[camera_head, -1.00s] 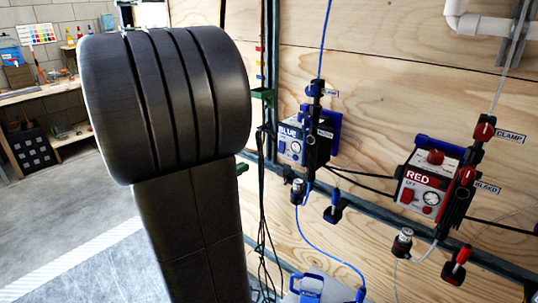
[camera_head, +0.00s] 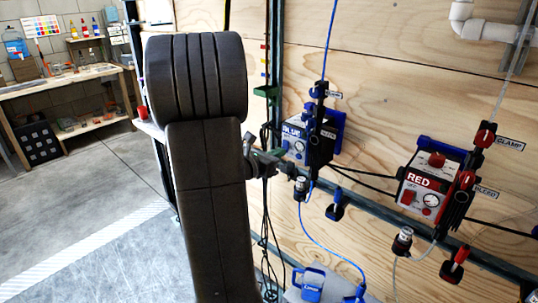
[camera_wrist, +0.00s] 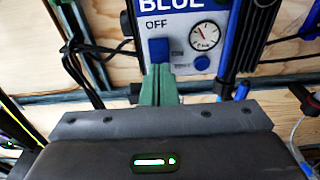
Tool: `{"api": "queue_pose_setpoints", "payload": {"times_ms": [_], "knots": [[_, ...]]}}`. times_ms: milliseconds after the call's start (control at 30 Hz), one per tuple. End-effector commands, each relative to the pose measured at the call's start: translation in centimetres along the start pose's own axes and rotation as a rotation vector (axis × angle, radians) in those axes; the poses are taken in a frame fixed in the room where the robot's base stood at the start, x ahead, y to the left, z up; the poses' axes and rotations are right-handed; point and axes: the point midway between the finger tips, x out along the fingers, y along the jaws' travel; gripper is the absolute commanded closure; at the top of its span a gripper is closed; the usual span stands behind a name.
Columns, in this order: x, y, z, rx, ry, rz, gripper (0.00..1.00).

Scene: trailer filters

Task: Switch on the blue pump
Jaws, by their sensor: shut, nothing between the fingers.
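The blue pump (camera_head: 293,150) is a box with a gauge, mounted on the plywood wall. In the wrist view its front panel (camera_wrist: 178,48) fills the top middle, with the word OFF, a blue square switch (camera_wrist: 159,49) and a gauge. My gripper (camera_wrist: 158,69) is shut and empty, its green fingertips at the lower edge of the switch. Whether they touch it I cannot tell. In the head view my gripper (camera_head: 284,167) is just below left of the pump, its tips hard to make out.
A red pump (camera_head: 425,187) is on the wall to the right, with clamp and bleed valves. Dark cables (camera_head: 265,235) hang at left. A workbench (camera_head: 70,84) is far left.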

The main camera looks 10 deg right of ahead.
Motion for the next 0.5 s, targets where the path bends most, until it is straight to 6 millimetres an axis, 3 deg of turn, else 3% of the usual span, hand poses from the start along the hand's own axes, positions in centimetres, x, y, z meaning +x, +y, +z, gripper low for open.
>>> {"api": "queue_pose_setpoints", "payload": {"times_ms": [500], "knots": [[0.40, 0.03, -0.32, 0.001, -0.008, 0.001, 1.00]]}}
